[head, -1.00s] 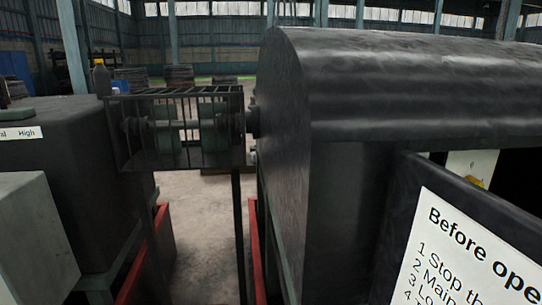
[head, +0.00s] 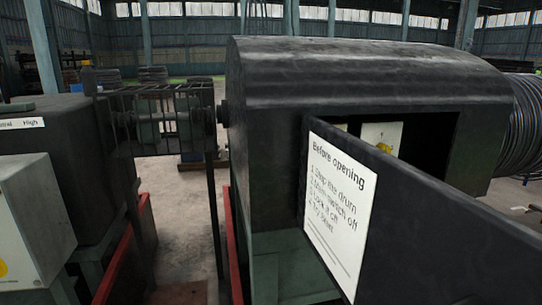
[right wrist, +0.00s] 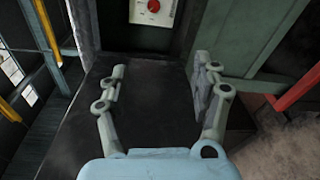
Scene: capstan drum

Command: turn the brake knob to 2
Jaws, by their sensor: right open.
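In the right wrist view a round red knob (right wrist: 153,5) sits on a pale plate (right wrist: 146,17) at the top edge, partly cut off. I cannot tell whether it is the brake knob, and no setting is readable. My right gripper (right wrist: 158,76) is open and empty, its fingers pointing toward the plate with a gap between. A dark flat surface (right wrist: 150,105) shows between the fingers. In the head view a pale panel with a yellow part (head: 381,135) shows inside the opening of the dark housing (head: 270,130). Neither gripper shows in the head view.
An open door (head: 430,215) with a "Before opening" sign (head: 338,205) stands in front of the housing opening. A caged shaft (head: 165,120) lies left of the housing. A grey box (head: 35,215) is at far left. A cable coil (head: 525,115) is at far right.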

